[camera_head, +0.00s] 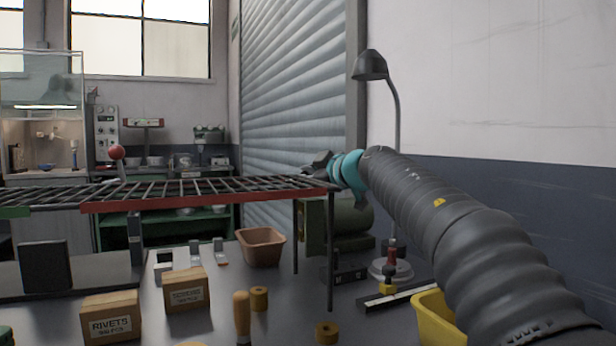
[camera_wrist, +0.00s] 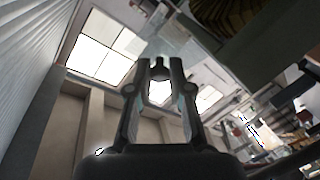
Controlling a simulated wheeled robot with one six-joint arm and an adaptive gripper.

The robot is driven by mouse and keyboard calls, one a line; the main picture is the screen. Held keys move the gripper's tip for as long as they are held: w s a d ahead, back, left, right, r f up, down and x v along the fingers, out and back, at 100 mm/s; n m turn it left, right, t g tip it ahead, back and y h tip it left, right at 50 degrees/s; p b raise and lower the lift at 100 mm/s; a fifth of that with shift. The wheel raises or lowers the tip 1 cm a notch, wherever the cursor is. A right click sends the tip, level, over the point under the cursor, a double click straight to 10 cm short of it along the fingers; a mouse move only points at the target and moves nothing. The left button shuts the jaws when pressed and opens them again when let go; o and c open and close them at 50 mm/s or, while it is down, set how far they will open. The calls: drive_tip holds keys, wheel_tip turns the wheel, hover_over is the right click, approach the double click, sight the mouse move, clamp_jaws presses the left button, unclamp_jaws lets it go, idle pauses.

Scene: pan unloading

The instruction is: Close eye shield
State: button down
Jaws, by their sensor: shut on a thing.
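My gripper (camera_head: 318,164) is at the right end of the wire rack, above the green bench grinder (camera_head: 352,222). In the wrist view my gripper (camera_wrist: 158,66) has its fingertips close together, with a small dark piece between them. A pale see-through pane, which looks like the eye shield (camera_wrist: 182,48), shows at the tips. Its edges are faint, and I cannot tell its tilt. In the head view the rack and my arm hide the shield and part of the grinder.
The wire rack (camera_head: 210,192) with a red front rail spans the left and middle. A lamp (camera_head: 370,66) stands behind my arm. Below are cardboard boxes (camera_head: 186,290), a brown bin (camera_head: 263,247) and a yellow bin (camera_head: 432,318).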

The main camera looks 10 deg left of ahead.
drive_tip(key=c, duration=1.1)
unclamp_jaws()
drive_tip(key=shift+s, duration=0.1)
drive_tip(key=shift+o, duration=0.2)
drive_tip(key=shift+d, duration=0.15)
drive_tip(key=shift+s+d+r, duration=0.1)
drive_tip(key=shift+s+d, duration=0.1)
drive_tip(key=v, duration=1.1)
